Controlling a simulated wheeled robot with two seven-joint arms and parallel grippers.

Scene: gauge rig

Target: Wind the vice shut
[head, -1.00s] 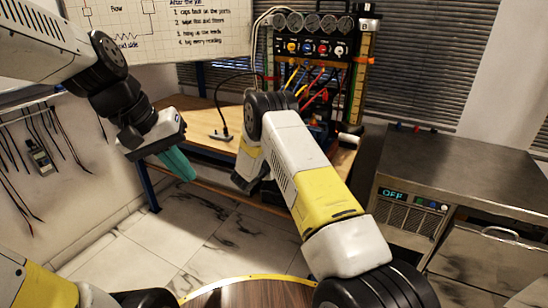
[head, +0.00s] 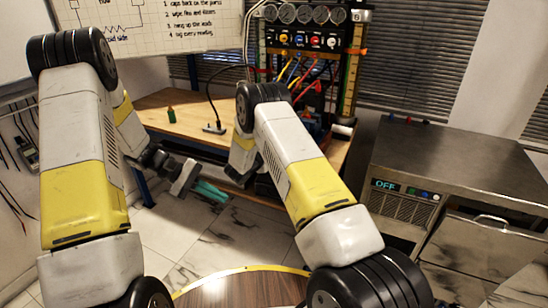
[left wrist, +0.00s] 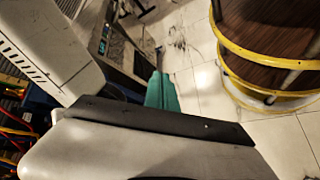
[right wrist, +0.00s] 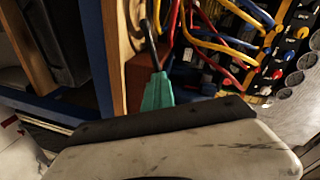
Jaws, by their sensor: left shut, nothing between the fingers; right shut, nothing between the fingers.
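I cannot make out the vice clearly. A dark blue item (head: 314,124) on the bench, partly hidden behind my right arm, may be part of it. A pale cylindrical piece (head: 343,130) shows to its right. My left gripper (head: 212,190) has teal fingers, shut and empty, in the air in front of the bench; it also shows in the left wrist view (left wrist: 161,92). My right gripper is hidden behind its arm in the head view. In the right wrist view my right gripper (right wrist: 157,93) is shut and empty, close to the wooden bench and coloured leads.
The wooden bench (head: 185,112) carries a small green bottle (head: 171,115) and a black cable. A gauge panel (head: 305,38) with coloured leads (head: 318,80) stands behind. A steel cabinet (head: 455,160) is at right, a round table (head: 245,288) in front. Tiled floor lies between.

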